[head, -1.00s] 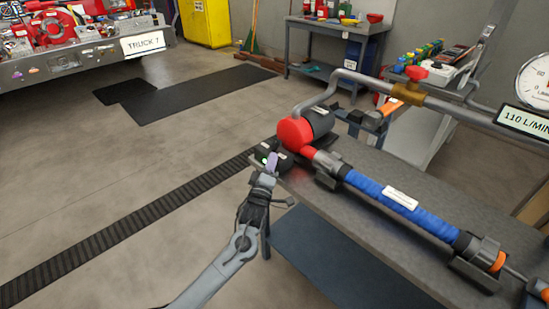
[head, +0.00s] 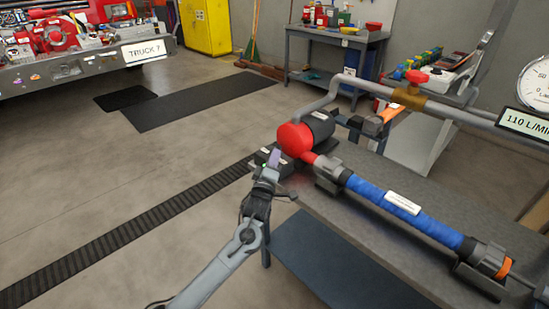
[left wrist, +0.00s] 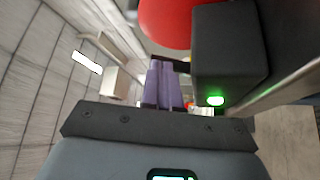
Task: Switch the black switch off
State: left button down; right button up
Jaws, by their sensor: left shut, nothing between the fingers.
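A black box (left wrist: 226,48) with a lit green light (left wrist: 215,100) fills the upper right of the left wrist view. In the head view the box (head: 262,156) sits at the near left end of the pump, partly hidden by my gripper. My left gripper (head: 275,158) is shut and empty, right at the box. Its purple fingers (left wrist: 165,86) show beside the box in the left wrist view. A dark bar (left wrist: 181,66) juts from the box at the fingertips; I cannot tell whether it is the switch or whether the fingers touch it. My right gripper is out of view.
The red and black pump (head: 296,139) stands on the grey bench (head: 345,222), close to my gripper.

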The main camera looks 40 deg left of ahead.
pick_arm(q)
jog(key=shift+a+r+n+g+p, duration=0.2)
jog(key=shift+r+n+g+p, duration=0.3)
jog(key=shift+p, duration=0.7)
jog(key=n+g+p, duration=0.1)
jog(key=p, duration=0.2)
jog(key=a+r+n+p, duration=0.1)
jog(key=n+p, duration=0.1)
jog(key=p, duration=0.2)
jog(key=shift+w+a+r+g, duration=0.1)
jog(key=shift+a+r+g, duration=0.05)
jog(key=shift+g, duration=0.25)
jog(key=n+p, duration=0.1)
jog(key=a+n+g+h+p, duration=0.1)
jog(key=p, duration=0.1)
jog(key=n+p, duration=0.1)
jog(key=p, duration=0.1)
jog(key=shift+w+a+f+g, duration=0.15)
jog(key=shift+a+f+g, duration=0.15)
jog(key=shift+f+g, duration=0.1)
jog(key=shift+r, duration=0.1)
jog(key=r+p+v, duration=0.1)
jog(key=p+v, duration=1.2)
jog(key=shift+s+a+r, duration=0.2)
jog(key=shift+s+r, duration=0.1)
jog(key=shift+s, duration=0.15)
